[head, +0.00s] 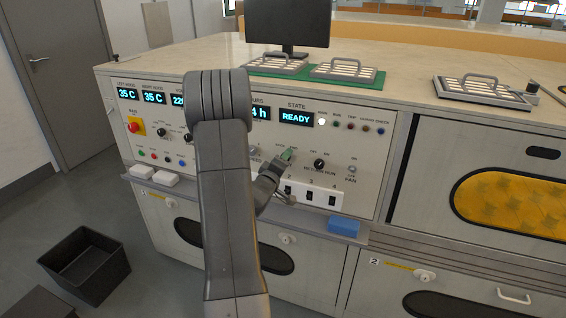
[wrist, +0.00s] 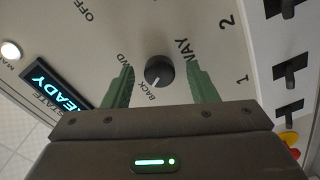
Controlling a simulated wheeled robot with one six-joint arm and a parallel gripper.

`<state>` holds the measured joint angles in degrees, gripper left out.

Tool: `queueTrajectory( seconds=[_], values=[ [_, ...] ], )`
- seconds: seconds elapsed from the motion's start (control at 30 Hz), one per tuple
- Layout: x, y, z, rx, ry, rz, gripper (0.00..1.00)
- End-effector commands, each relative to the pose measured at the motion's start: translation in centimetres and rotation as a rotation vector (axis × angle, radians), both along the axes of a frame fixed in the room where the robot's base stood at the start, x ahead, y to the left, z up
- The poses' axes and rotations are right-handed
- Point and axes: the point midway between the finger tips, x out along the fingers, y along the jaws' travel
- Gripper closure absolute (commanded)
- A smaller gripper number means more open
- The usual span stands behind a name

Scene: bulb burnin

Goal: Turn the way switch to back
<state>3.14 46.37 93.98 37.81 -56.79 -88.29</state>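The way switch (wrist: 159,71) is a round dark knob on the pale control panel, with WAY, BACK and FWD printed around it. Its white mark is on the side nearest the BACK label and appears to point towards it. My gripper (wrist: 162,82) is open, with one green finger on each side of the knob and a visible gap on both sides. In the head view my gripper (head: 287,155) is at the panel below the READY display, and the knob is hidden behind it.
Numbered black rocker switches (head: 310,196) sit close to my gripper, also along the wrist view's right side (wrist: 288,75). The RETURN RUN knob (head: 320,164) is to the right. A ledge below holds a blue block (head: 344,225) and white blocks (head: 152,176).

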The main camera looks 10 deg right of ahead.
Motion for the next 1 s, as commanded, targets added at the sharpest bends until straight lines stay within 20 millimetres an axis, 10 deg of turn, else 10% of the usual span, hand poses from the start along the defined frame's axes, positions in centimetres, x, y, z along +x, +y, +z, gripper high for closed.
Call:
queueTrajectory(
  seconds=[0.37,1.0],
  values=[
    [-0.7,0.5,0.0,0.001,0.000,0.000,0.48],
    [-10.7,7.3,-0.1,0.002,0.001,0.002,0.48]
  ],
)
